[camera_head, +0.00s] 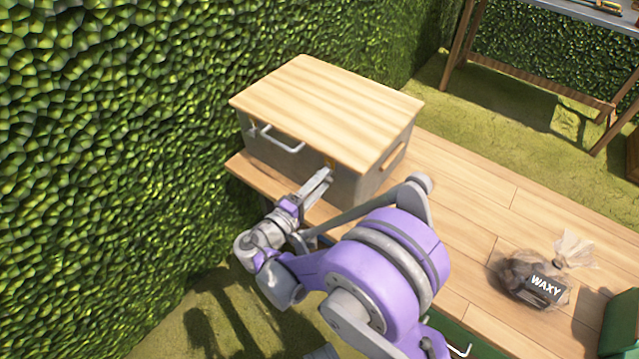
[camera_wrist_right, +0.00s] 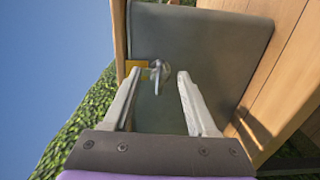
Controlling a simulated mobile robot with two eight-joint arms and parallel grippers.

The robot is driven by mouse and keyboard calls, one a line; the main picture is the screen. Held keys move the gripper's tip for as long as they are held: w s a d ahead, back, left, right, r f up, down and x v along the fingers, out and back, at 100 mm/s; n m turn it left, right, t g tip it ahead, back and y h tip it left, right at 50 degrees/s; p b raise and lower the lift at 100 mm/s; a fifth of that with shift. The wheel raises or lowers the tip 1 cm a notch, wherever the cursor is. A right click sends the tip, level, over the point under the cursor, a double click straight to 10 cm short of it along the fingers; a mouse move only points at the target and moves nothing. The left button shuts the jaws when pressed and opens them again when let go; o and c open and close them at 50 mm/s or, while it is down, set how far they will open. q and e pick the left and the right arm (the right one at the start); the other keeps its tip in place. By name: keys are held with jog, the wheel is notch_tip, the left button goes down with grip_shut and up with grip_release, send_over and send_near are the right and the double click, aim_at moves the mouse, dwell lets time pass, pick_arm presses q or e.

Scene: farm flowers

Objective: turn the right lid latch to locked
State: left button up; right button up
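A grey box (camera_head: 260,152) with a flat wooden lid (camera_head: 325,105) stands on the wooden table. The lid looks closed. The right lid latch is a small grey metal lever (camera_wrist_right: 157,73) beside a brass plate (camera_wrist_right: 137,67) on the box front near the lid edge. My right gripper (camera_head: 324,177) is at the right part of the box front, near the latch. In the wrist view, the right gripper (camera_wrist_right: 159,77) is open, and the latch shows between its fingertips. I cannot tell whether a finger touches it. My left gripper is not in view.
A grey bar handle (camera_head: 285,143) and another latch (camera_head: 256,129) are on the box front, left of my gripper. A bag labelled WAXY (camera_head: 535,282) lies on the table (camera_head: 460,215) at right. A hedge (camera_head: 100,150) rises close on the left.

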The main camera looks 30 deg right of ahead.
jog(key=v, duration=1.1)
jog(key=shift+p, duration=0.45)
jog(key=shift+d, duration=0.15)
